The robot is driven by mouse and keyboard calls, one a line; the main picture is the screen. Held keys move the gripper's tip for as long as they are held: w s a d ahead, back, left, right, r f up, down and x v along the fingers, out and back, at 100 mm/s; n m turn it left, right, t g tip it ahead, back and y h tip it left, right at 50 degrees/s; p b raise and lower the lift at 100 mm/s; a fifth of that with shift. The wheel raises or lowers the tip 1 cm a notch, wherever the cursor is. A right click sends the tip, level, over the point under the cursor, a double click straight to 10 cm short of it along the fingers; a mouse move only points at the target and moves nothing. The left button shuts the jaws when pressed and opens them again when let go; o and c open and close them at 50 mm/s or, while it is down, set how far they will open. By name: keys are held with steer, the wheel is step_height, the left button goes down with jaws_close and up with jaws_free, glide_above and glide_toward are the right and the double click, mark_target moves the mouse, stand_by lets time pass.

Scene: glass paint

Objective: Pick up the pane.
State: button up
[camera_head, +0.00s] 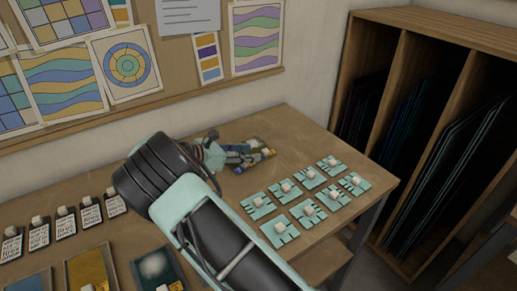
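My gripper (244,154) reaches over the middle of the workbench. It is above or at a small flat piece (268,153) with yellow edges and a pale patch, which may be the pane. The fingers cover part of this piece, so I cannot tell whether they touch it or how far they are open. Larger flat panes lie at the front left: a blue one (28,282), an ochre one (90,267) and a dark one with a white cloudy spot (157,268). The pictures do not settle which one is the task's pane.
Several teal slotted tiles (279,233) with white knobs sit in two rows on the right of the bench (300,128). Several dark labelled cards (38,236) with white knobs line the left. A wooden rack (395,70) of dark sheets stands beyond the right end.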

mark_target(263, 151)
steer(key=x, duration=0.5)
steer(key=shift+w+d+p, duration=0.1)
steer(key=shift+d+p, duration=0.25)
steer(key=shift+p, duration=0.05)
steer(key=shift+c, duration=0.4)
jaws_close()
